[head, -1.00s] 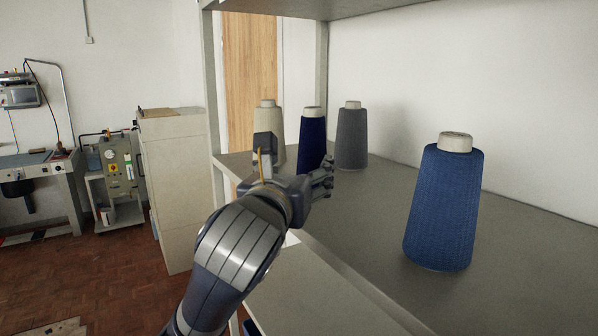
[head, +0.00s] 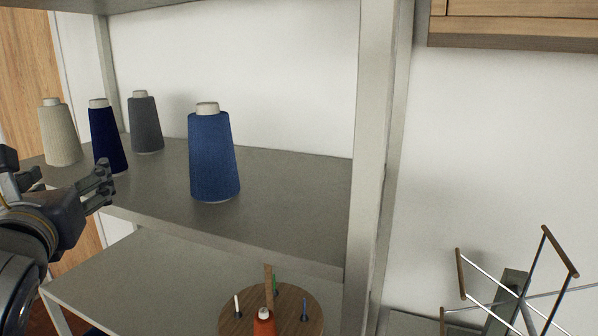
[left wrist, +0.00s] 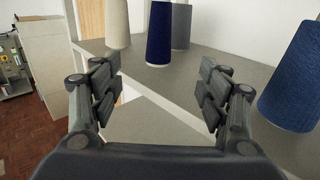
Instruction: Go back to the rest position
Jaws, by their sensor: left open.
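My left gripper (head: 100,187) is at the left of the head view, in front of the shelf edge. In the left wrist view its fingers (left wrist: 160,88) are spread wide with nothing between them. The dark navy cone (head: 108,140) stands upright just beyond it, apart from the fingers; it also shows in the left wrist view (left wrist: 159,35). A cream cone (head: 60,135), a grey cone (head: 146,125) and a larger blue cone (head: 213,158) stand upright on the same shelf (head: 285,190). My right gripper is in neither view.
A shelf post (head: 370,150) rises right of the cones. A lower shelf board (head: 170,285) lies below. A round wooden stand (head: 240,315) with thin coloured pegs is at the bottom middle. A yarn winder with crossed arms (head: 522,297) stands at the lower right.

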